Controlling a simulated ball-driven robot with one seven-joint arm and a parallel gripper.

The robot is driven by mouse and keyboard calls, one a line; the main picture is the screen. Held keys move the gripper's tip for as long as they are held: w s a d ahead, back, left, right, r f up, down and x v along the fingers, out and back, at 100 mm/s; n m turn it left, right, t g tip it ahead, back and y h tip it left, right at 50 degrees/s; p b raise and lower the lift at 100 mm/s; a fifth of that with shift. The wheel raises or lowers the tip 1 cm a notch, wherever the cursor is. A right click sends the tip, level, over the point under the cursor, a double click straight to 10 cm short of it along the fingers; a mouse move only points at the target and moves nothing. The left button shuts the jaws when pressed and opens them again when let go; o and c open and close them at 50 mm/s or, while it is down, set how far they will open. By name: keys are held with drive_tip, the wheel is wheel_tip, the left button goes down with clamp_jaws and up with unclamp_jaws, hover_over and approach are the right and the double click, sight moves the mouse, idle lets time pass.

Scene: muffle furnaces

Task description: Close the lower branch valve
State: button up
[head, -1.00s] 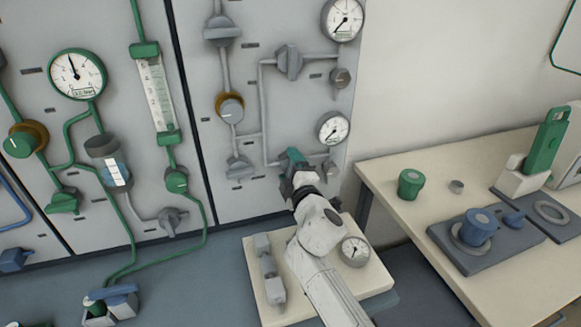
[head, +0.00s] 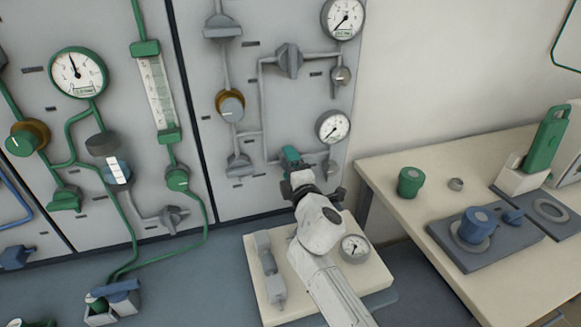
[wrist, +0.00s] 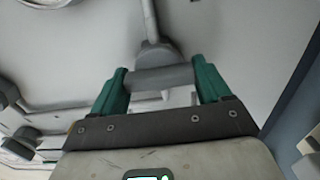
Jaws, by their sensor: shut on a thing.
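The lower branch valve is mostly hidden behind my gripper (head: 291,156) in the head view, low on the right grey panel. In the wrist view, the grey valve (wrist: 153,54) sits at the end of a pipe, with its handle bar across the space between my gripper's two green fingers. The fingers are shut on the bar's two ends. I cannot tell the valve's exact angle from the head view. The upper branch valve (head: 289,61) is a grey handle higher on the same panel, clear of my gripper.
A lower gauge (head: 333,127) and a small grey knob are close to my gripper on the right. A cream board (head: 378,277) with a gauge and a grey fitting lies below my arm. A table (head: 386,180) with green and blue parts stands at right.

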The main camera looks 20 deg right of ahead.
drive_tip(key=o, duration=1)
drive_tip(key=shift+c, duration=0.2)
drive_tip(key=shift+s, duration=0.15)
drive_tip(key=s+p, duration=0.3)
drive_tip(key=s, duration=0.7)
drive_tip(key=shift+s+p, duration=0.3)
drive_tip(key=shift+f, duration=0.1)
drive_tip(key=s+d+f+m+g+h, duration=0.2)
drive_tip(key=s+d+f+m+g, duration=0.15)
drive_tip(key=s+m, duration=0.25)
drive_tip(key=s+d+f+m+g+h, duration=0.1)
drive_tip(key=s+d+f+m+g, duration=0.25)
drive_tip(key=s+m, duration=0.25)
drive_tip(key=s+f+m+g+y, duration=0.1)
drive_tip(key=s+f+m+g, duration=0.2)
drive_tip(key=s, duration=1.1)
drive_tip(key=s+d+f+m+g+y, duration=0.1)
drive_tip(key=s+f+m+g, duration=0.2)
drive_tip(key=s+f+g, duration=0.4)
drive_tip(key=s+f, duration=0.1)
drive_tip(key=s, duration=0.5)
drive_tip(key=shift+s+d+m+y, duration=0.15)
drive_tip(key=shift+s+m+y, duration=0.15)
drive_tip(key=shift+s+y, duration=0.1)
